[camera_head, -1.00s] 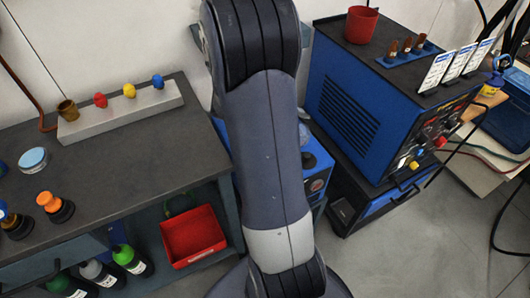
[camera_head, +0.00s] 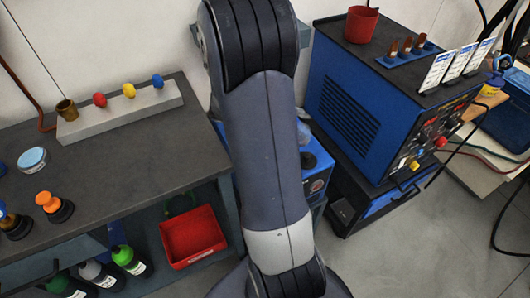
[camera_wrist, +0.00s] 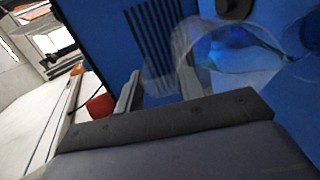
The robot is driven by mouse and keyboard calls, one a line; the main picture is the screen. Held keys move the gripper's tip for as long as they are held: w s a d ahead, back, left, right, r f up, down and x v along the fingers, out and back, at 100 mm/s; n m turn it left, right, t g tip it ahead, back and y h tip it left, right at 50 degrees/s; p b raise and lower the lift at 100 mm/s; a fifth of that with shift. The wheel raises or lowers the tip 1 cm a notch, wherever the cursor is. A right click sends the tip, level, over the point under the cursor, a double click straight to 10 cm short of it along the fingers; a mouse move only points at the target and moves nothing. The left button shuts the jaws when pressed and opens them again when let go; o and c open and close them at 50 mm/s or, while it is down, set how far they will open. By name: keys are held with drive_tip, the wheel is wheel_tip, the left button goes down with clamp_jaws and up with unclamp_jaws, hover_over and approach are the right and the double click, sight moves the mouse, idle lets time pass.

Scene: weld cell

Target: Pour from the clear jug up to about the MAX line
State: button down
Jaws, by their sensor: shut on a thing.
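The clear jug (camera_wrist: 225,50) is between the fingers of my gripper (camera_wrist: 160,86) in the wrist view, with my gripper shut on it. It looks tilted, and blue shows through its clear wall. A small part of the jug (camera_head: 304,131) shows beside my arm in the head view. It is over a low blue unit (camera_head: 318,178) with a dark round spot on top. A dark round shape (camera_wrist: 312,35) is by the jug in the wrist view. My gripper is hidden behind my arm in the head view. I cannot make out a MAX line or a liquid level.
A blue welding machine (camera_head: 358,98) stands right of my arm, with a red cup (camera_head: 361,24) on top. A dark workbench (camera_head: 130,160) stands at left, with a red bin (camera_head: 192,236) and several bottles below. Open floor (camera_head: 440,240) lies at lower right.

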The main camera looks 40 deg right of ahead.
drive_tip(key=shift+w+a+r+h, duration=0.2)
drive_tip(key=shift+a+r+h, duration=0.2)
drive_tip(key=shift+a+h, duration=0.25)
idle(3.2)
drive_tip(key=d+y+p, duration=0.1)
drive_tip(key=s+d+r+y+p, duration=0.1)
drive_tip(key=y+p, duration=0.1)
drive_tip(key=shift+s+d, duration=0.1)
drive_tip(key=shift+d, duration=0.25)
drive_tip(key=shift+s+d+f+t+y, duration=0.1)
drive_tip(key=shift+d+f+t+y, duration=0.1)
drive_tip(key=shift+f, duration=0.15)
drive_tip(key=shift+d+f+t+y, duration=0.1)
drive_tip(key=shift+f+t, duration=0.1)
drive_tip(key=shift+f, duration=0.4)
drive_tip(key=shift+d+f+t+y+p, duration=0.2)
drive_tip(key=shift+d+t+y+p, duration=0.15)
drive_tip(key=shift+y+p, duration=0.5)
drive_tip(key=shift+s, duration=0.1)
drive_tip(key=shift+f, duration=0.1)
drive_tip(key=shift+d+p, duration=0.1)
drive_tip(key=shift+p, duration=0.3)
